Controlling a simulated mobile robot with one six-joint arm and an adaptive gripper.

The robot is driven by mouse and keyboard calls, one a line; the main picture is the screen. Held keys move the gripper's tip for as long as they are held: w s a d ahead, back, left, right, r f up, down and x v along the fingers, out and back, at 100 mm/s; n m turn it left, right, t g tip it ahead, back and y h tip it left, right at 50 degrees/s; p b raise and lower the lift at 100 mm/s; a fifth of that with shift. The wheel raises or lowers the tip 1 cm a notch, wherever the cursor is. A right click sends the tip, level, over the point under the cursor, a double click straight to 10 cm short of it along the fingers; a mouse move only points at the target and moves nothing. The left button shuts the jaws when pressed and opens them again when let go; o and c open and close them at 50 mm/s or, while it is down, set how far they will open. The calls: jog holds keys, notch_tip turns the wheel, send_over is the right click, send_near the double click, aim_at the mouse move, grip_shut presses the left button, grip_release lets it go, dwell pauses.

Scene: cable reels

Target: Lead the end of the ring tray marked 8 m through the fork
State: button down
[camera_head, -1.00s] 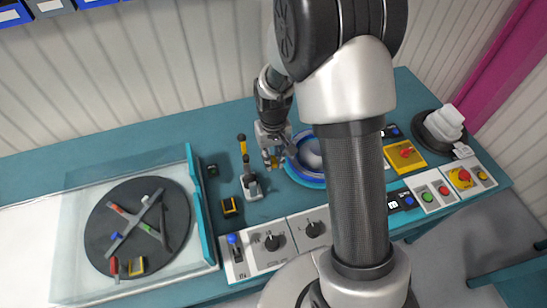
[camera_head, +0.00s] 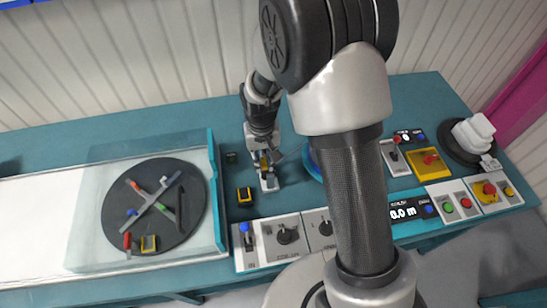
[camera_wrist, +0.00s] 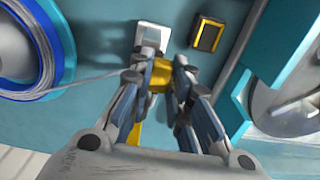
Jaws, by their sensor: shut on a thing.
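The blue ring tray (camera_head: 315,168) is mostly hidden behind my arm; in the wrist view it lies at the left (camera_wrist: 62,50) with grey cable coiled in it. I see no length mark on it. A strand of cable (camera_wrist: 95,76) runs from the tray to my gripper. My gripper (camera_head: 263,160) is shut on the yellow cable end (camera_wrist: 161,74). It is over or right beside the grey fork block (camera_head: 268,181), whose pale part (camera_wrist: 150,38) shows just beyond the fingertips. Whether the cable lies between the prongs I cannot tell.
A dark turntable (camera_head: 155,213) behind a clear guard with a teal edge (camera_head: 216,190) stands left of my gripper. A yellow-framed black block (camera_head: 244,195) is close by. Switch panels (camera_head: 285,238) and a display reading 0.0 m (camera_head: 403,212) line the front.

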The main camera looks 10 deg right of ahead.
jog(key=shift+a, duration=2.25)
